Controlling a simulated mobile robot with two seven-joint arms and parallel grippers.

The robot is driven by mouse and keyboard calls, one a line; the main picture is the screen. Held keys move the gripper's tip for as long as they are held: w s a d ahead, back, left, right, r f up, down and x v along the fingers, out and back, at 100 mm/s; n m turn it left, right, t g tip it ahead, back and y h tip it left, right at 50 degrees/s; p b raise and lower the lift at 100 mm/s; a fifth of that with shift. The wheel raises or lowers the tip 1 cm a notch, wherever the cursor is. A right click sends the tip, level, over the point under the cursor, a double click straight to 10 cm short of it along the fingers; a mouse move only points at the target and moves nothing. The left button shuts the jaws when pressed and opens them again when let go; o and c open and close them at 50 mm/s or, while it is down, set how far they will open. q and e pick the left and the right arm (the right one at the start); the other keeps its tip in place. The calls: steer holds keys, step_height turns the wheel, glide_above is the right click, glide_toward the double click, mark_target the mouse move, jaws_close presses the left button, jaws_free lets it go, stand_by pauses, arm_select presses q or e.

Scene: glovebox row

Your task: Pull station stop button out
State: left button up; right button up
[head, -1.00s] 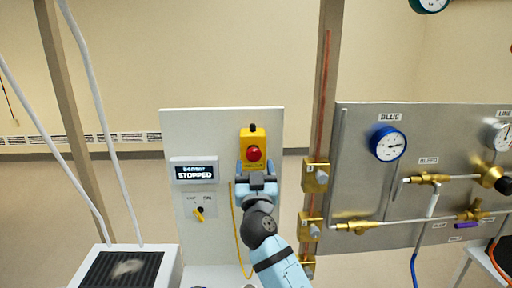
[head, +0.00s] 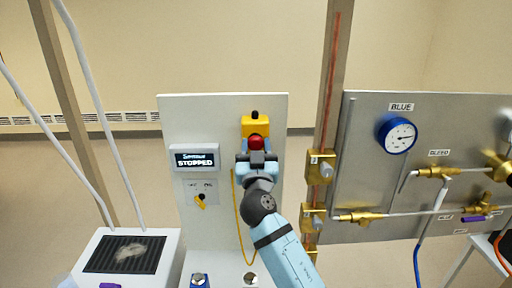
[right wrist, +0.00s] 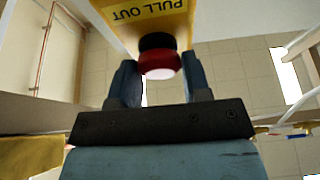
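The station stop button (head: 256,143) is a red knob on a yellow box (head: 249,124), fixed high on a white upright panel. In the right wrist view the red knob (right wrist: 160,66) has a black collar behind it, and the yellow housing (right wrist: 150,22) reads "PULL OUT" upside down. My right gripper (head: 256,160) comes from below. Its two fingers (right wrist: 157,82) are apart, one on each side of the knob. I cannot tell whether they touch it. The display (head: 195,159) reads "STOPPED".
A yellow key switch (head: 200,201) sits below the display. A yellow cord (head: 239,225) hangs down the panel. To the right stand a brown post with brass valves (head: 320,167) and a metal gauge panel (head: 364,130). A white box with a dark grille (head: 126,254) is at lower left.

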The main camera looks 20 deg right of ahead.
steer(key=c, duration=0.3)
steer(key=shift+s+a+f+b, duration=0.15)
steer(key=shift+s+f+b, duration=0.2)
steer(key=shift+b, duration=0.4)
steer(key=shift+s+a+r+b, duration=0.1)
steer(key=shift+s+r+b, duration=0.1)
steer(key=shift+s+b, duration=0.15)
steer(key=o, duration=1.1)
steer(key=shift+o, duration=0.7)
steer(key=shift+s, duration=0.15)
steer(key=shift+r, duration=0.1)
